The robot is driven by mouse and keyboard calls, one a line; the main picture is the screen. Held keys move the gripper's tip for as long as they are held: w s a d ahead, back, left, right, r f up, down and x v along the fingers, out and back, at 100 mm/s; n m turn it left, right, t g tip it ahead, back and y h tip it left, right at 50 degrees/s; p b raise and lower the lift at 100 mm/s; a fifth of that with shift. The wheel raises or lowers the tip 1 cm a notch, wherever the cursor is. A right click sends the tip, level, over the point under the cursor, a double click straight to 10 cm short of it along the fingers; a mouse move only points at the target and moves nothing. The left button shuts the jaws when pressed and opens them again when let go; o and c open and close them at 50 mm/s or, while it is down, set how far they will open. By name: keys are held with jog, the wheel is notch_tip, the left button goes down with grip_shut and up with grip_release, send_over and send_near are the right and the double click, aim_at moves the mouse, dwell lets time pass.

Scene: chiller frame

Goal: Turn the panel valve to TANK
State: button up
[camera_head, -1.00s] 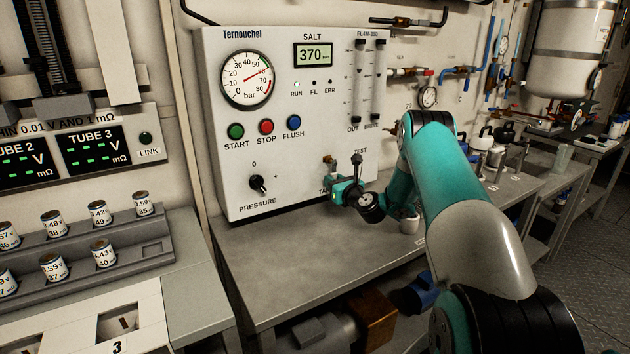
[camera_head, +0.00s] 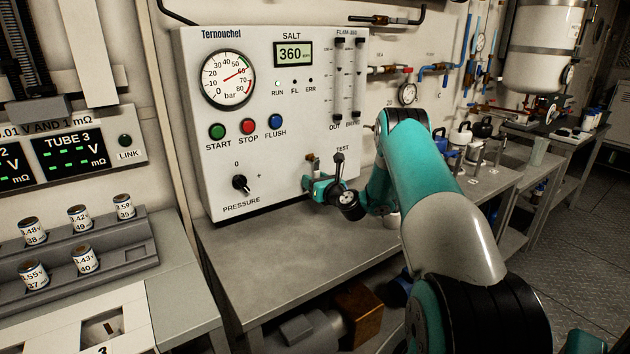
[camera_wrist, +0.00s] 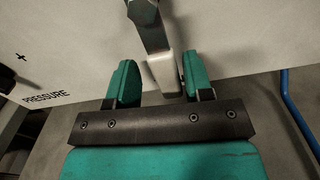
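The white panel (camera_head: 270,135) carries the valve (camera_head: 339,165) at its lower right, under the word TEST. An upright dark stem with a round knob shows there, and a small brass fitting (camera_head: 311,161) is to its left. The TANK label is hidden behind my gripper. My gripper (camera_head: 318,186) is at the panel just below these parts. In the wrist view my gripper (camera_wrist: 158,80) is open, its two teal fingers apart. A grey metal bar (camera_wrist: 158,45) with a dark hex end reaches down between them, with gaps at both sides. Whether this bar is the valve's handle I cannot tell.
The black PRESSURE knob (camera_head: 240,184) is left of my gripper. The grey bench (camera_head: 270,250) under the panel is mostly clear. A rack of small labelled cans (camera_head: 150,240) stands at left. A blue pipe (camera_wrist: 298,115) runs at right in the wrist view.

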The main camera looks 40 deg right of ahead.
jog(key=shift+s+d, duration=0.1)
jog(key=shift+s, duration=0.05)
jog(key=s+a+b, duration=0.1)
jog(key=s+b, duration=0.7)
jog(key=s+a+b, duration=0.2)
jog(key=s+b, duration=0.6)
jog(key=shift+s+a, duration=0.3)
jog(key=shift+s, duration=0.1)
